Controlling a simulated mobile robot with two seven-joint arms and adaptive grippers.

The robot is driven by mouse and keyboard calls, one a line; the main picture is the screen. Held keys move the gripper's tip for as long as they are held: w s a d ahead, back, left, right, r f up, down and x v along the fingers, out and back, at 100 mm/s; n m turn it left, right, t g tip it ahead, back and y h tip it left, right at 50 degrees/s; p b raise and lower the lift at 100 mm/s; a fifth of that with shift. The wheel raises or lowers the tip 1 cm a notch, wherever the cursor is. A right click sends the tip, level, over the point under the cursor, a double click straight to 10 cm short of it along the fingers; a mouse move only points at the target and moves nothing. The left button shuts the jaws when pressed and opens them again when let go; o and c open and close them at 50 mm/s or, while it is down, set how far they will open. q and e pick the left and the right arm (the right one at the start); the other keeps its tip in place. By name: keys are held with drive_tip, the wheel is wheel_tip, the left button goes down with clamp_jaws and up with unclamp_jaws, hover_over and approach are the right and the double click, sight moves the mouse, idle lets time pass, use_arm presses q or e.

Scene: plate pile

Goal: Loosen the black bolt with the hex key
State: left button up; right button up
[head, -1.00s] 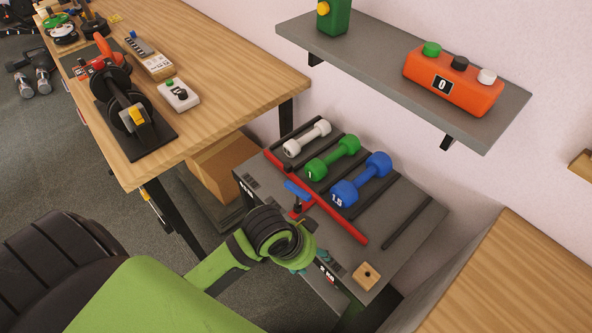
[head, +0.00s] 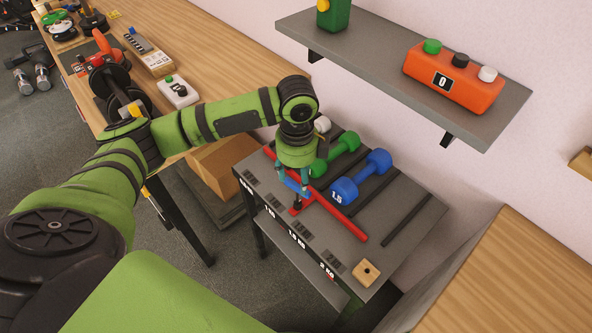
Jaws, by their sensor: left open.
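A hex key with a blue handle (head: 293,186) stands on the dumbbell rack's front part, its handle on top. A dark part (head: 298,201), which looks like its shaft or the black bolt, shows just below on a red piece (head: 295,211); I cannot tell the two apart. My left gripper (head: 293,181) points down over the handle, with its fingers apart at either side of it. Whether the fingers touch the handle is unclear. The gripper hides part of the handle and the white dumbbell. My right gripper is not in view.
A long red bar (head: 342,220) runs across the grey rack (head: 400,205). A green dumbbell (head: 335,154) and a blue dumbbell (head: 361,176) lie close to the gripper's right. A wooden block with a hole (head: 367,273) sits at the rack's front right corner. A shelf (head: 390,66) hangs above.

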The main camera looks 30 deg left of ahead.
sight(296, 187)
use_arm(q)
drive_tip(key=shift+a, duration=0.25)
drive_tip(key=shift+f, duration=0.3)
drive_tip(key=shift+w+f+p, duration=0.1)
drive_tip(key=shift+f+p, duration=0.4)
drive_tip(key=shift+f, duration=2.6)
clamp_jaws()
